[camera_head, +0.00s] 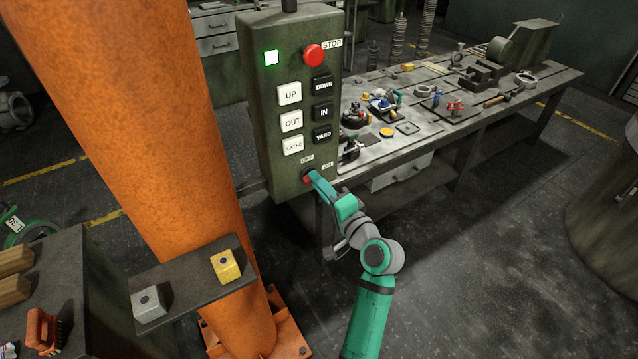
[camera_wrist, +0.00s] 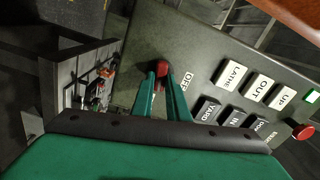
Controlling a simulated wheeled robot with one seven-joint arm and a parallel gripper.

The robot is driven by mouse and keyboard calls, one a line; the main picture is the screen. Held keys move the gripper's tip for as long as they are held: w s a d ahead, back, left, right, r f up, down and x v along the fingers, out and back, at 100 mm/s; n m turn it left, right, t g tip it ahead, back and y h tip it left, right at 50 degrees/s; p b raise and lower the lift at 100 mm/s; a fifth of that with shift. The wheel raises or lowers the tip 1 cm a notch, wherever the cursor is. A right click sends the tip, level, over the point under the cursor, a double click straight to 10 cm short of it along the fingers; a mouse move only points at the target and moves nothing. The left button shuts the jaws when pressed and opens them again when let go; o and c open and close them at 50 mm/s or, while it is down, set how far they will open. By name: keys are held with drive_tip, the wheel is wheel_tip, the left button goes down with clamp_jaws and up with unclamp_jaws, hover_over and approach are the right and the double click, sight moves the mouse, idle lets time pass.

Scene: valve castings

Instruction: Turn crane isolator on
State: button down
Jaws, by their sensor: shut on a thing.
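The crane control box (camera_head: 262,90) is a dark green pendant beside the orange column. The isolator is a red knob (camera_head: 308,179) at the bottom of its face, below small OFF and ON labels. In the wrist view the red knob (camera_wrist: 163,70) shows between my fingertips, and part of the OFF label (camera_wrist: 187,80) is visible to its right. My gripper (camera_head: 315,178) is shut on the red knob. The knob's exact pointing is partly hidden by the fingers. A green square light (camera_head: 271,57) is bright at the box's top left.
A red STOP button (camera_head: 314,54), white buttons (camera_head: 290,95) and black buttons (camera_head: 322,110) sit above the knob. A workbench (camera_head: 450,105) with parts stands behind. A shelf (camera_head: 190,290) holds a yellow block (camera_head: 226,266) and a grey block (camera_head: 149,303).

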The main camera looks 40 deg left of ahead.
drive_tip(key=shift+m, duration=1.2)
drive_tip(key=c, duration=1.7)
unclamp_jaws()
drive_tip(key=shift+d, duration=0.1)
drive_tip(key=v, duration=1)
drive_tip(key=shift+s+d+f, duration=0.1)
drive_tip(key=shift+s+d, duration=0.05)
drive_tip(key=shift+d, duration=0.15)
